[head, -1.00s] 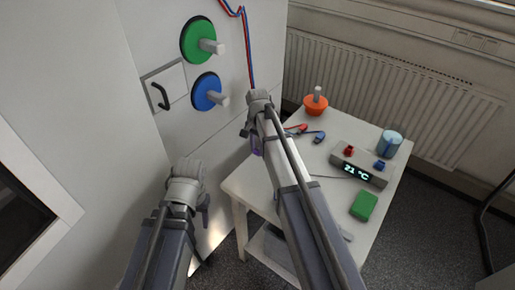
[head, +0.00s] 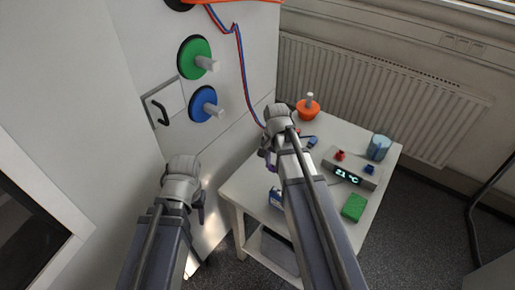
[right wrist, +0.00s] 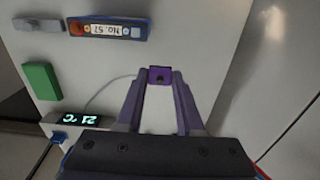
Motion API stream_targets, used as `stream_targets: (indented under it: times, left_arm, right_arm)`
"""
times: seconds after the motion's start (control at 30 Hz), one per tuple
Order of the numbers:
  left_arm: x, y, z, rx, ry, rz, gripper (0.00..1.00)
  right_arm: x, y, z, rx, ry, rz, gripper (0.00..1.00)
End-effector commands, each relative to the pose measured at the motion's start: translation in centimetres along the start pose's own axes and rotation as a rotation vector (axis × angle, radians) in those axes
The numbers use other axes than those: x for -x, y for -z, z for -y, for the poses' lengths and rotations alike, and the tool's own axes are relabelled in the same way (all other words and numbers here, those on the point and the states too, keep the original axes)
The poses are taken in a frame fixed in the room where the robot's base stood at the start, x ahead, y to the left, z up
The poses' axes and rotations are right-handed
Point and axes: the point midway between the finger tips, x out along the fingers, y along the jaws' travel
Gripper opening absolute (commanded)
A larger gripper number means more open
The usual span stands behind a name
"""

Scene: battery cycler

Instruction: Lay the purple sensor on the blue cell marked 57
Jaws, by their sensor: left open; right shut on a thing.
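The purple sensor (right wrist: 160,74) is between the fingertips of my right gripper (right wrist: 158,84) in the right wrist view, held above the white table. A thin pale cable runs from near it toward the display box. The blue cell marked No. 57 (right wrist: 112,31) lies on the table at the top left of that view, apart from the sensor. In the head view, the cell (head: 276,197) shows partly beside my right arm, which hides the rest. My right gripper (head: 267,158) is over the table's left part there. My left gripper (head: 200,203) is open, left of the table.
On the table (head: 245,185) are a display box reading 21 °C (head: 350,168), a green block (head: 354,207), a blue cup (head: 379,147) and an orange piece with a peg (head: 307,107). A grey part (right wrist: 38,25) lies beside the cell. Green and blue discs are on the wall.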

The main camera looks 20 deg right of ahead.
Motion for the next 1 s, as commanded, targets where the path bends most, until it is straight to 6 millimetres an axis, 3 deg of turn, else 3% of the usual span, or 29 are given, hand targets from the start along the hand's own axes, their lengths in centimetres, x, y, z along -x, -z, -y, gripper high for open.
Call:
stream_targets:
  times: [0.03,0.1,0.3,0.67,1.0]
  left_arm:
    - [1.1,-0.1,0.1,0.0,0.0,0.0,0.51]
    - [1.7,-0.1,0.2,0.0,0.0,0.0,0.51]
    - [2.6,-0.1,0.2,0.0,0.0,0.0,0.51]
    - [2.3,-0.1,0.2,0.0,0.0,0.0,0.51]
    - [0.2,0.0,0.0,0.0,0.0,0.0,0.51]
  right_arm:
    - [1.2,-1.4,-2.6,-0.003,0.0,0.0,0.0]
    - [1.7,-2.4,-4.6,-0.003,0.0,0.0,0.0]
    - [2.6,-4.0,-7.9,0.0,0.0,0.0,0.0]
    - [2.3,-4.1,-8.3,0.001,0.0,0.0,0.0]
    - [0.2,-4.1,-8.3,0.001,0.0,0.0,0.0]
